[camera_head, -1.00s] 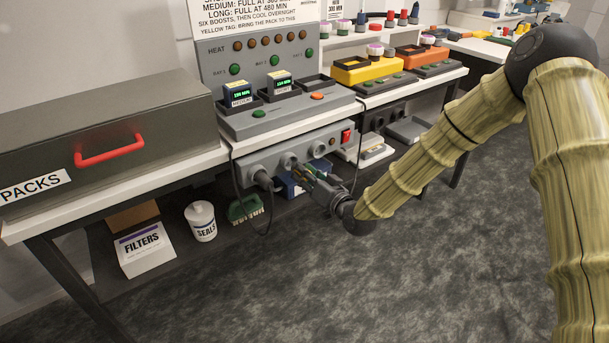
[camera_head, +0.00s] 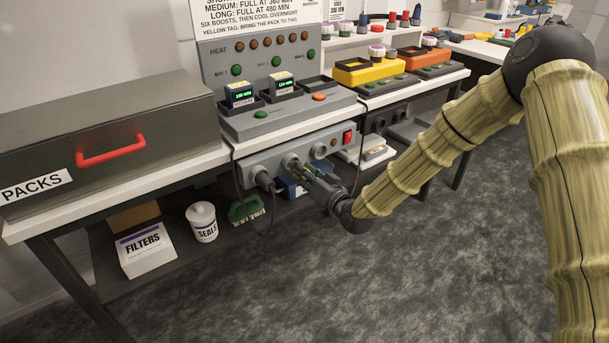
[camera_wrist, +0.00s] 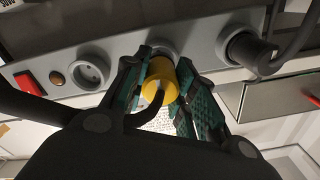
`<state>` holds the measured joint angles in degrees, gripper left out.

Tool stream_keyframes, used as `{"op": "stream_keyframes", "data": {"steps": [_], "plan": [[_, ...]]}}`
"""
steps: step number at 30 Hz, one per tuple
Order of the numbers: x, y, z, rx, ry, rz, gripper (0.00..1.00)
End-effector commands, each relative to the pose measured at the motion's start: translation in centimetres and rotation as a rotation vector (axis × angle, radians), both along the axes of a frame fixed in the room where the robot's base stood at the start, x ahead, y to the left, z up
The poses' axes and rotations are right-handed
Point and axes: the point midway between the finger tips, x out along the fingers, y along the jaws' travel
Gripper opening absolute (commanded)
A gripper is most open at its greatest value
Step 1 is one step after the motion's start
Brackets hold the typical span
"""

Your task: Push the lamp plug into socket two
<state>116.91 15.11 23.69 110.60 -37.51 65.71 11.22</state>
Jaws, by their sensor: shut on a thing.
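My gripper (camera_head: 303,173) reaches the front of the grey socket strip (camera_head: 270,160) under the bench edge. In the wrist view my gripper (camera_wrist: 167,92) has its green pads shut on a yellow plug (camera_wrist: 160,72) with a dark cord. The plug faces the middle socket (camera_wrist: 163,47) and covers most of it. Its front is at or just before the socket face; I cannot tell how deep it sits. Another socket (camera_wrist: 90,72) is empty. A black plug (camera_wrist: 252,52) sits in the socket at the other end. The yellow plug is not clearly visible in the head view.
The strip has a red switch (camera_head: 348,137) at its right end. A dark cable (camera_head: 238,195) hangs from the black plug. The charger (camera_head: 285,120) stands above on the bench.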

Motion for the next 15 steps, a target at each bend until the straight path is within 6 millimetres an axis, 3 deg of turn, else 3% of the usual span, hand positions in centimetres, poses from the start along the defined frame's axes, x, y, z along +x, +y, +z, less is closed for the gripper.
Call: {"op": "stream_keyframes", "data": {"steps": [15], "plan": [[0.8, 0.59, -0.03, 0.0, 0.0, 0.0, 0.0]]}}
